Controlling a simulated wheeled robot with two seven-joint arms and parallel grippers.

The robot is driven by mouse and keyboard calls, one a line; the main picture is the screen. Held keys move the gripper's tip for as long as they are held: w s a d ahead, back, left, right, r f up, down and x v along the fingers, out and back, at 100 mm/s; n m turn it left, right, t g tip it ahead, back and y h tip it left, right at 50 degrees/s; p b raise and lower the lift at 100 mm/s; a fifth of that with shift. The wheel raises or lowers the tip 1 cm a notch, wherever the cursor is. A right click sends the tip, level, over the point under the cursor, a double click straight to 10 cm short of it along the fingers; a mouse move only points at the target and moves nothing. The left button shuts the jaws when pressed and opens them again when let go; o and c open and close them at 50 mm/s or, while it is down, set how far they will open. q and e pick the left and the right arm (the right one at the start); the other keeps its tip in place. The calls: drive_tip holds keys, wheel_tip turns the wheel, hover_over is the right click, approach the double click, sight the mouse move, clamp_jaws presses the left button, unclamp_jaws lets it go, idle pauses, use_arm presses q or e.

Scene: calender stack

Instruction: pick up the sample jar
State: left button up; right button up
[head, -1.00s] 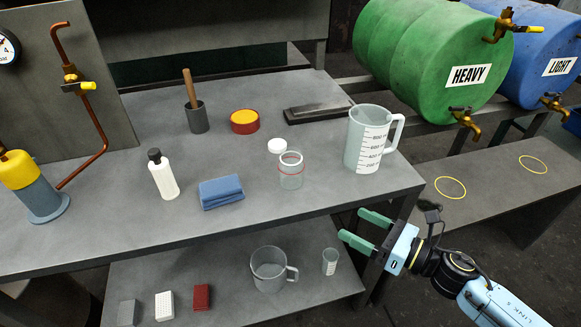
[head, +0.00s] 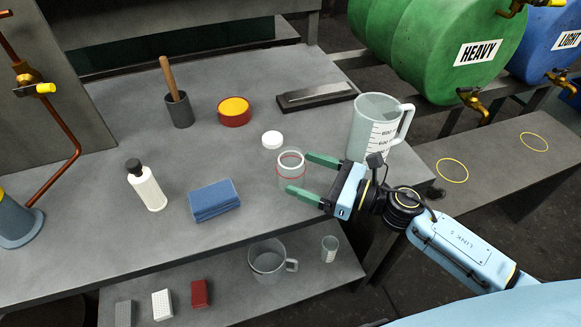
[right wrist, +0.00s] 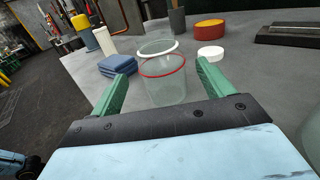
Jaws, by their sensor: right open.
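The sample jar (head: 290,170) is a clear, open-topped jar with a red ring, upright on the grey bench. My right gripper (head: 305,174) is open, its green fingers pointing left towards the jar. In the head view the fingertips reach the jar's right side, one at the far side and one at the near side. In the right wrist view the jar (right wrist: 163,75) stands between and ahead of the two green fingers (right wrist: 163,82). I cannot tell whether either finger touches it.
A white lid (head: 272,140) lies behind the jar. A large measuring jug (head: 372,125) stands close behind my right gripper. A folded blue cloth (head: 214,200) and a white bottle (head: 147,188) are to the left. A lower shelf (head: 225,295) holds another jug.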

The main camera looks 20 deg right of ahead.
sight(283, 163)
drive_tip(key=shift+w+a, duration=0.35)
drive_tip(key=shift+a, duration=0.05)
drive_tip(key=x, duration=0.3)
drive_tip(key=p+x, duration=0.1)
drive_tip(key=shift+w+r, duration=0.25)
drive_tip(key=shift+w+a, duration=0.2)
drive_tip(key=shift+a, duration=0.05)
use_arm(q)
drive_tip(key=shift+w+d+r+t, duration=0.15)
drive_tip(key=shift+w+d+r, duration=0.2)
drive_tip(key=shift+w, duration=0.2)
drive_tip(key=shift+w+d+r+t, duration=0.15)
drive_tip(key=shift+w+d+r, duration=0.15)
drive_tip(key=shift+w, duration=0.25)
drive_tip(key=shift+s, duration=0.1)
use_arm(e)
drive_tip(key=shift+c, duration=1.2)
use_arm(q)
drive_tip(key=shift+s, duration=0.2)
use_arm(e)
drive_tip(key=c, duration=0.9)
